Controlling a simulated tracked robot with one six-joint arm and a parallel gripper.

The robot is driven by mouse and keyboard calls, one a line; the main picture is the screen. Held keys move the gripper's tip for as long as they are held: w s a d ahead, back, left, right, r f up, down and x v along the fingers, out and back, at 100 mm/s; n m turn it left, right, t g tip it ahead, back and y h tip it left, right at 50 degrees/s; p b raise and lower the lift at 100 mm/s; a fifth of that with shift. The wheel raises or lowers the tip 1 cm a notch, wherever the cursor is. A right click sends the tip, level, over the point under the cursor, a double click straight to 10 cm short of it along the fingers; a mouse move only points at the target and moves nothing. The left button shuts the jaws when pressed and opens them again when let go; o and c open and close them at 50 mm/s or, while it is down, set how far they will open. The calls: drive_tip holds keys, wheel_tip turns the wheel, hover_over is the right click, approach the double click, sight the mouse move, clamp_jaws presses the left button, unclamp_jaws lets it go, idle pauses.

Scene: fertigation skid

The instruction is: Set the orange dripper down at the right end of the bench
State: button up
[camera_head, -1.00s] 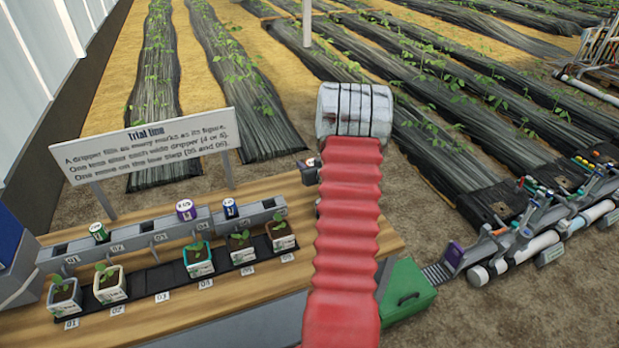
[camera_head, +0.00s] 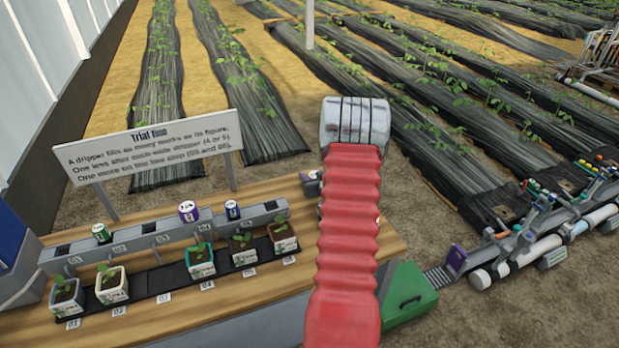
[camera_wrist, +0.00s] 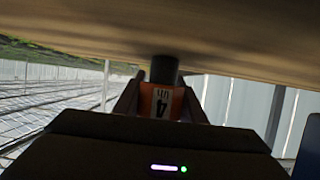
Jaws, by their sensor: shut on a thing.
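The orange dripper (camera_wrist: 177,104) shows in the wrist view, with a white label reading 4 upside down and a dark round end. My gripper (camera_wrist: 160,98) is shut on it, one finger at each side. The dark end points at the wooden bench surface, which fills the top of that view; I cannot tell whether they touch. In the head view the wooden bench (camera_head: 365,240) runs across the lower left. My red-sleeved arm reaches over its right part and hides the dripper and most of my gripper.
A grey rail (camera_head: 165,232) carries green, purple and blue drippers on the bench. Several potted seedlings (camera_head: 201,262) stand in front of it, with a sign (camera_head: 148,147) behind. A green box (camera_head: 408,298) adjoins the bench's right end. Bare wood shows right of my arm.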

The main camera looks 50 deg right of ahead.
drive_tip(key=shift+f, duration=0.1)
drive_tip(key=o, duration=1.1)
drive_tip(key=shift+c, duration=0.2)
drive_tip(key=shift+s, duration=0.1)
drive_tip(key=v, duration=1.2)
